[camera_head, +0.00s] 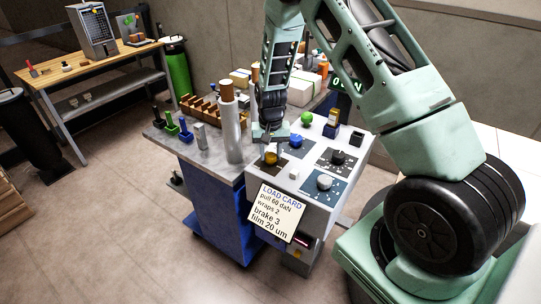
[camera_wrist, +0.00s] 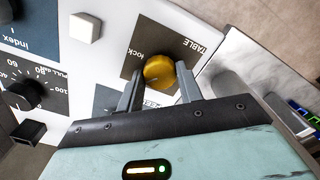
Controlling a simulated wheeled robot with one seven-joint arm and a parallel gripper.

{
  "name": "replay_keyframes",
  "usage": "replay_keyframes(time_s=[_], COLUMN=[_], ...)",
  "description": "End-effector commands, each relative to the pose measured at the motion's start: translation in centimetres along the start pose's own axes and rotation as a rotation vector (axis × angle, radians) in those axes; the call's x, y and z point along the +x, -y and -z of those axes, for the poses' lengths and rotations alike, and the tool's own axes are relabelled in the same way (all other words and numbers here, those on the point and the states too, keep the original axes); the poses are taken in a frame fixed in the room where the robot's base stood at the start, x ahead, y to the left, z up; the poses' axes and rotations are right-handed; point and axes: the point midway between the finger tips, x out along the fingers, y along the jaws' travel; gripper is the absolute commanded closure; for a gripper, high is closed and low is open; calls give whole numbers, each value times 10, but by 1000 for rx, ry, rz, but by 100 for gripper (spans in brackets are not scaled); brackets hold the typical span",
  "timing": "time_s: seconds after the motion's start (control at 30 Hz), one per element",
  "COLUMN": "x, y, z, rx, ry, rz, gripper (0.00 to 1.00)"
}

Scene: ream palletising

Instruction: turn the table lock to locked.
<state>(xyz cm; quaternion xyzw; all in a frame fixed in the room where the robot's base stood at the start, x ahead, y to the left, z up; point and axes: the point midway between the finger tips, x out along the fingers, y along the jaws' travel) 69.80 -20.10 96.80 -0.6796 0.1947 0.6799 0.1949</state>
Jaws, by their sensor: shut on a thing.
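The table lock is a round yellow knob (camera_wrist: 158,72) on a dark square plate marked "TABLE" and "lock" (camera_wrist: 182,40). In the head view the yellow knob (camera_head: 271,158) sits at the left of the white control panel (camera_head: 318,198). My gripper (camera_wrist: 160,82) is shut on the yellow knob, with one finger on each side of it. In the head view my gripper (camera_head: 270,138) reaches down to the panel from above. The fingers hide part of the plate's lettering, and I cannot read which position the knob points to.
Near the knob are a blue knob (camera_head: 295,141), a black knob (camera_head: 338,158), a grey knob (camera_head: 324,182), a white block (camera_head: 294,174) and a green button (camera_head: 307,118). A load card (camera_head: 277,213) hangs in front. Upright film rolls (camera_head: 229,125) stand close on the left.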

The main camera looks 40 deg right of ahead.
Motion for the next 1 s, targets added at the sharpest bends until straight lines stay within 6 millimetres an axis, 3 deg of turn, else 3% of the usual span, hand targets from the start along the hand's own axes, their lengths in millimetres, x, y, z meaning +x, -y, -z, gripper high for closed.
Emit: replay_keyframes(time_s=[0.6,1.0], x=[-1,-1], y=[0,0], z=[0,0], rx=[565,787], ry=[-1,-1], rz=[0,1], gripper=[87,87])
